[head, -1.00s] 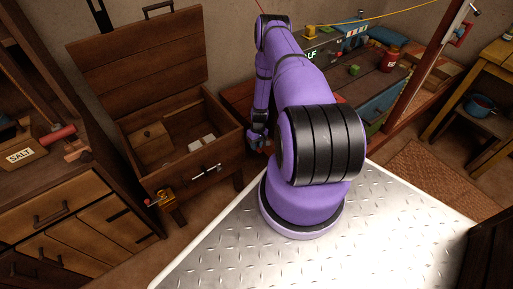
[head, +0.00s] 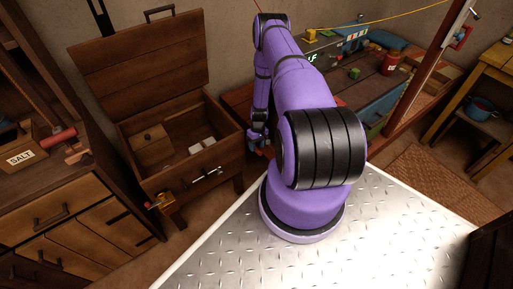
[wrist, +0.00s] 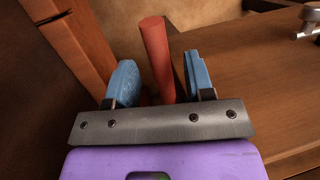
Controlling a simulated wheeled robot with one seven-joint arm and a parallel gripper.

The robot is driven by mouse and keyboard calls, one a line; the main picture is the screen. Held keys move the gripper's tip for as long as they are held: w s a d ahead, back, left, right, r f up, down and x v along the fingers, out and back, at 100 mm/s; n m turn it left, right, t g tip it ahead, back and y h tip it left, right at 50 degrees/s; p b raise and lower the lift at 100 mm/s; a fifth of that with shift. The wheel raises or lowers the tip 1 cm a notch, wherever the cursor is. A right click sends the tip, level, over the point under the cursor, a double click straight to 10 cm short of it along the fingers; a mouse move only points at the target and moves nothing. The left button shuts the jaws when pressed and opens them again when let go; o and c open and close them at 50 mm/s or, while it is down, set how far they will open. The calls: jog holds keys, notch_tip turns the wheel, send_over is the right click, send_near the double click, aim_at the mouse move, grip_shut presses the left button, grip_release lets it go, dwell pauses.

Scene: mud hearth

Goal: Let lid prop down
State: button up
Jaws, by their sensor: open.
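A wooden chest (head: 216,181) stands left of my arm in the head view, its hinged lid (head: 140,62) raised and leaning back. My gripper (head: 258,143) is low beside the chest's right side, small and partly dark there. In the wrist view my gripper (wrist: 161,84) is open, with one blue finger on each side of a red rod (wrist: 154,50). Gaps show between the rod and both fingers, so they do not grip it. The rod stands near the chest's brown wood panel (wrist: 265,75). Its lower end is hidden behind my gripper's metal plate. I cannot tell for sure that it is the lid prop.
A metal handle (head: 206,174) is on the chest's front; a brass fitting (head: 161,200) is at its lower left corner. A drawer cabinet (head: 75,225) stands at the left. A cluttered bench (head: 375,85) is behind my arm. A wooden post (wrist: 70,40) is close on the gripper's left.

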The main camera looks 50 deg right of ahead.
jog(key=v, duration=0.9)
jog(key=shift+r, duration=0.3)
jog(key=shift+d, duration=0.1)
